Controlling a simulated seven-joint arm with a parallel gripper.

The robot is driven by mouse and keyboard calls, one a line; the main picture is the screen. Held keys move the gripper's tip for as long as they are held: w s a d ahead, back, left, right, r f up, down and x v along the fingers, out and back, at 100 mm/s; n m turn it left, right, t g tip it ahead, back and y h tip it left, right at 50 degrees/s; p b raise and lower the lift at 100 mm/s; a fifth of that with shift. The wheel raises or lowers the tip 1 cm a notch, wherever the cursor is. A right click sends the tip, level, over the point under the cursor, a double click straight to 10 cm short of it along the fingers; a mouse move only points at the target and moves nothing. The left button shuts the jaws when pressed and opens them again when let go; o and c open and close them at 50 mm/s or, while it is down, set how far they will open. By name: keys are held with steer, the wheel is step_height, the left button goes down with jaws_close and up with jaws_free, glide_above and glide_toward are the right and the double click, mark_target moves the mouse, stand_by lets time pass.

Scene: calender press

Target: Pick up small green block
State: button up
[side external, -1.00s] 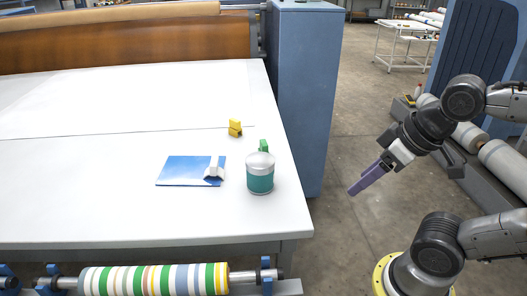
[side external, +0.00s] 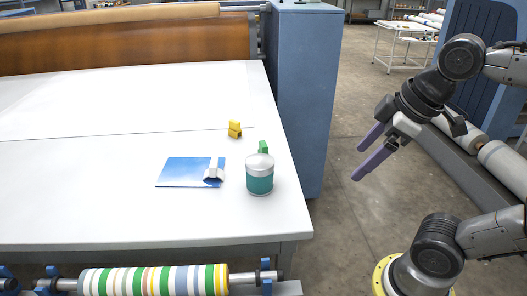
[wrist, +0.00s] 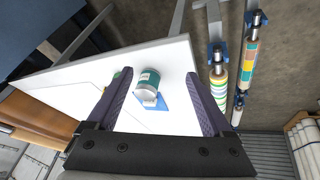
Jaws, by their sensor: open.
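The small green block (side external: 263,147) stands on the white table just behind a teal and white can (side external: 259,175), which hides its lower part in the side view. In the wrist view a bit of green (wrist: 117,75) shows at the can's left, partly covered by my left finger. My gripper (side external: 357,163) is open and empty, off the table's right side and well apart from the block. In the wrist view its two purple fingers (wrist: 164,90) spread either side of the can and table.
On the white table (side external: 100,215) lie a blue sheet (side external: 182,172) with a white block (side external: 214,169) and a yellow object (side external: 235,128). A tall blue cabinet (side external: 305,100) rises at the table's right edge. A striped roll (side external: 155,280) runs along the front.

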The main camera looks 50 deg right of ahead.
steer(key=w+d+r+n+g, duration=0.15)
steer(key=w+r+n, duration=0.25)
steer(key=w+r, duration=0.5)
steer(key=n+g, duration=0.3)
steer(key=g, duration=0.1)
glide_above(264, 144)
step_height(264, 144, down, 17)
steer(key=shift+w+d+r, duration=0.15)
steer(key=shift+f, duration=3.15)
jaws_close()
steer(key=shift+r, duration=0.1)
